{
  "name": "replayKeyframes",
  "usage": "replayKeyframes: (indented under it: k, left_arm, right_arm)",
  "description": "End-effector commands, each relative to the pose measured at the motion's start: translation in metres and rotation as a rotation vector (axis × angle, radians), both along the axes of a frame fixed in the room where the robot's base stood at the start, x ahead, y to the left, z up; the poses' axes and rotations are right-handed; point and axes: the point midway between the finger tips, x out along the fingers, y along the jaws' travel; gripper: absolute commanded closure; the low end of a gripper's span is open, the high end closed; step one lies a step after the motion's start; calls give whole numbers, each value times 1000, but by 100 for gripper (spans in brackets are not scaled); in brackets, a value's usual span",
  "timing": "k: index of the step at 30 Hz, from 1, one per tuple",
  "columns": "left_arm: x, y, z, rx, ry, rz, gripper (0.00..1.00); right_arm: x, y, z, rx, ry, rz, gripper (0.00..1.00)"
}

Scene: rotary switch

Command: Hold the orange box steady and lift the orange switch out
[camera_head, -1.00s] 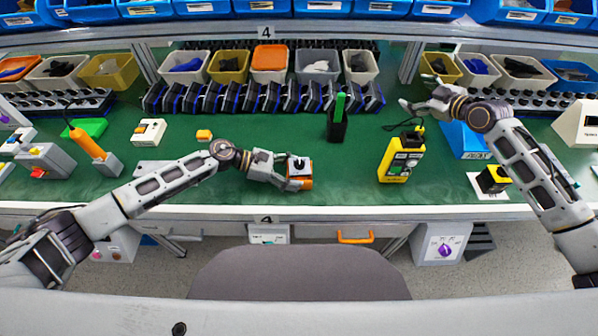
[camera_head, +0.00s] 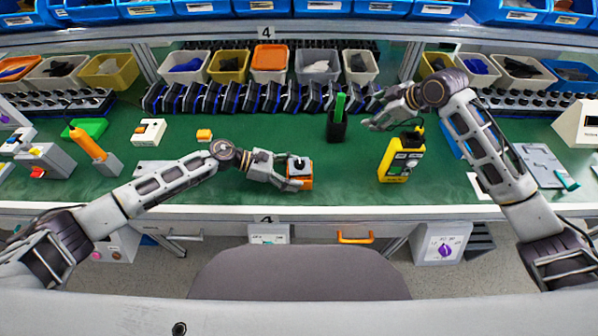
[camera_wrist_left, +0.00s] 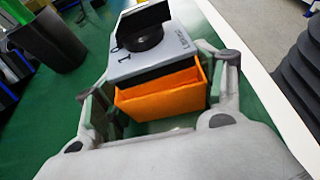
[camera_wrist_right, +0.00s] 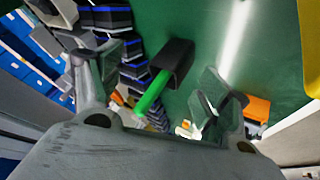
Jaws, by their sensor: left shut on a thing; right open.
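The orange box (camera_head: 306,183) stands on the green bench near its front edge. The orange switch has a grey top plate and a black knob (camera_wrist_left: 145,38), and sits in the box with its top above the rim. My left gripper (camera_head: 292,181) is shut on the box, with one finger on either side in the left wrist view (camera_wrist_left: 160,92). My right gripper (camera_head: 374,110) is open and empty above the bench, behind and to the right of the box. In the right wrist view the box (camera_wrist_right: 257,108) shows partly behind a finger.
A black holder with a green handle (camera_head: 337,124) stands between the box and my right gripper. A yellow device (camera_head: 401,160) stands right of the box. Bins (camera_head: 269,62) line the back. Green bench is clear around the box.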

Motion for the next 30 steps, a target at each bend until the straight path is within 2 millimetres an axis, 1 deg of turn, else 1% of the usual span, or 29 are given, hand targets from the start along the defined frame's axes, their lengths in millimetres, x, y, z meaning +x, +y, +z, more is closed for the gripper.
replayKeyframes:
  k: [1,2,5,8,15,21,25,27,30]
  left_arm:
    - [0,0,-1,1,1,0,56]
    - [0,0,-1,1,1,0,56]
    - [0,0,-1,1,1,0,56]
    - [0,0,-1,1,1,0,56]
    - [0,0,-1,1,1,0,56]
    - [0,0,-1,1,1,0,56]
    - [0,0,-1,1,1,0,56]
    - [0,0,-1,1,1,0,56]
    - [0,0,-1,1,1,0,56]
  right_arm:
    - [-3,7,2,-12,16,10,23]
    - [-5,11,2,-20,28,16,23]
    - [-14,25,1,-45,71,43,23]
    - [-26,44,-1,-65,123,86,23]
    - [-65,103,-16,-36,251,275,23]
    - [-97,147,-23,30,324,439,23]
    - [-113,166,-26,67,354,516,23]
    - [-119,173,-26,81,364,543,23]
    - [-123,178,-26,92,372,565,23]
